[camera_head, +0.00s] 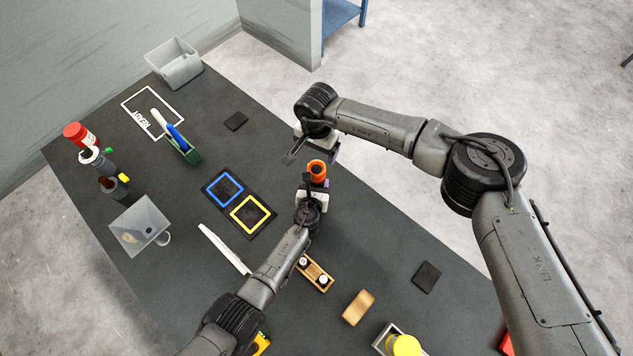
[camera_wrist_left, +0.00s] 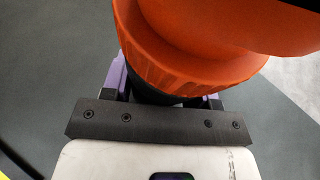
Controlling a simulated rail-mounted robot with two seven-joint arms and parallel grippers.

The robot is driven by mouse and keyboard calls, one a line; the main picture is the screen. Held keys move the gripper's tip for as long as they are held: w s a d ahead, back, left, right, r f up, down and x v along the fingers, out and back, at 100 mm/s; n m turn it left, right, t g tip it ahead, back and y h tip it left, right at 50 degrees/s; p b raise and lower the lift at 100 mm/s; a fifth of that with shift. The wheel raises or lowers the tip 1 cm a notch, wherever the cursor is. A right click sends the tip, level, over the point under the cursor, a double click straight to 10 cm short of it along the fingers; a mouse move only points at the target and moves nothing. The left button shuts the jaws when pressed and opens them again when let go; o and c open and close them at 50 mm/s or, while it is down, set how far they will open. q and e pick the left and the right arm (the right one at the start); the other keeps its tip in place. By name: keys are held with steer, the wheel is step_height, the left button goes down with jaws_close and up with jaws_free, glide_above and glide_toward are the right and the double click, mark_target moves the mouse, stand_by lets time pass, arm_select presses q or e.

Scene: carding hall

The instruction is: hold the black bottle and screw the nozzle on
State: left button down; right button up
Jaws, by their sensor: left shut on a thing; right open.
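The black bottle (camera_wrist_left: 158,96) shows only as a dark strip between my left gripper's purple fingers in the left wrist view. The rest of it is hidden. The orange nozzle (camera_head: 317,169) sits at the top of the bottle. Its ribbed orange collar (camera_wrist_left: 185,65) fills the upper left wrist view; I cannot tell how tightly it is seated. My left gripper (camera_head: 314,187) is shut on the bottle just below the orange part. My right gripper (camera_head: 316,152) is open, just beyond and above the nozzle, and appears apart from it.
A mat with blue and yellow squares (camera_head: 238,204) lies left of the bottle. A green holder (camera_head: 187,154), a clear bin (camera_head: 176,66), a clear box (camera_head: 141,224) and several bottles stand farther left. A wooden rack (camera_head: 316,274) and a tan block (camera_head: 358,307) lie nearer.

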arm_select(q)
steer(key=shift+c, duration=1.5)
jaws_free()
steer(key=shift+s+r, duration=0.15)
steer(key=shift+s, duration=0.05)
steer(key=p+v, duration=0.6)
steer(key=v, duration=0.5)
steer(key=shift+s+a+r, duration=0.1)
steer(key=shift+s, duration=0.05)
steer(key=shift+p+v, duration=0.5)
steer(key=shift+v, duration=0.5)
arm_select(e)
step_height(320, 180, up, 7)
